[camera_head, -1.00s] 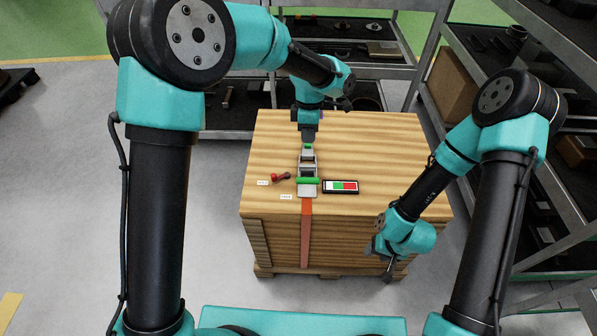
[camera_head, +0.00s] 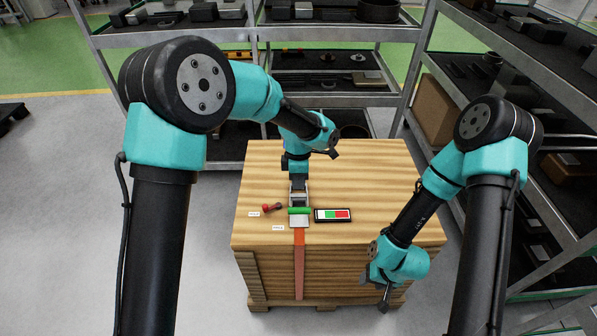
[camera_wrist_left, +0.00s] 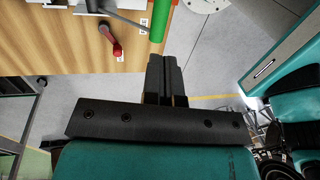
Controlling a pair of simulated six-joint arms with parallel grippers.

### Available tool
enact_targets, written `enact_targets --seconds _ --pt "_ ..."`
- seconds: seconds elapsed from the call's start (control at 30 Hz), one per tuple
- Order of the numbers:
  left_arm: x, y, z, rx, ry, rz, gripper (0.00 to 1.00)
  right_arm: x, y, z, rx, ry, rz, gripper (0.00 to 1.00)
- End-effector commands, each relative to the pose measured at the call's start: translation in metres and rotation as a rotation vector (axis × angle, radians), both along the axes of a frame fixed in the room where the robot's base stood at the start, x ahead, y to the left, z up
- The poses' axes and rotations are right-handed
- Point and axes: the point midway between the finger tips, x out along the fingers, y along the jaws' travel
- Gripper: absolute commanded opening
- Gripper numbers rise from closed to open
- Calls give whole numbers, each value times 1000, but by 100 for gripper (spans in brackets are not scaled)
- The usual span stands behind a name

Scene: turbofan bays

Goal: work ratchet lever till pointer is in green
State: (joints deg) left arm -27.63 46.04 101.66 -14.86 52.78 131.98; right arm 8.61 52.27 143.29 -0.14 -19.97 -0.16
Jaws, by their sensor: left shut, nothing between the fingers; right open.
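The ratchet (camera_head: 299,221) is a grey metal buckle on top of a wooden crate (camera_head: 375,180), with an orange strap (camera_head: 298,265) running down the crate's front. A green bar (camera_head: 299,211) lies across the ratchet; a green bar also shows in the left wrist view (camera_wrist_left: 160,20), close beyond my fingertips. The gauge (camera_head: 332,215) beside it has white, green and red zones; its pointer is too small to read. My left gripper (camera_head: 298,180) is shut and empty, just behind the green bar; contact is unclear. My right gripper (camera_head: 385,297) is open, low by the crate's front right.
A red-handled part (camera_head: 271,207) lies left of the ratchet, near small white labels (camera_head: 278,228). Metal shelves (camera_head: 330,85) stand behind and to the right. The crate's right half is clear.

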Motion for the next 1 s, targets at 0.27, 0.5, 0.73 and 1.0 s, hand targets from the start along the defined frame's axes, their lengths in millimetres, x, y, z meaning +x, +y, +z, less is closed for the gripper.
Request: enact_targets --seconds 0.27,0.5,0.73,1.0 --pt "-10 0 -48 1 4 0 0 0 0 0 0 0 0 49" --pt "-15 0 -76 0 1 -1 0 0 0 0 0 0 0 49" --pt "-16 0 -81 0 0 0 0 0 0 0 0 0 0 49" --pt "-16 -1 -81 0 0 -2 0 0 0 0 0 0 0 49"
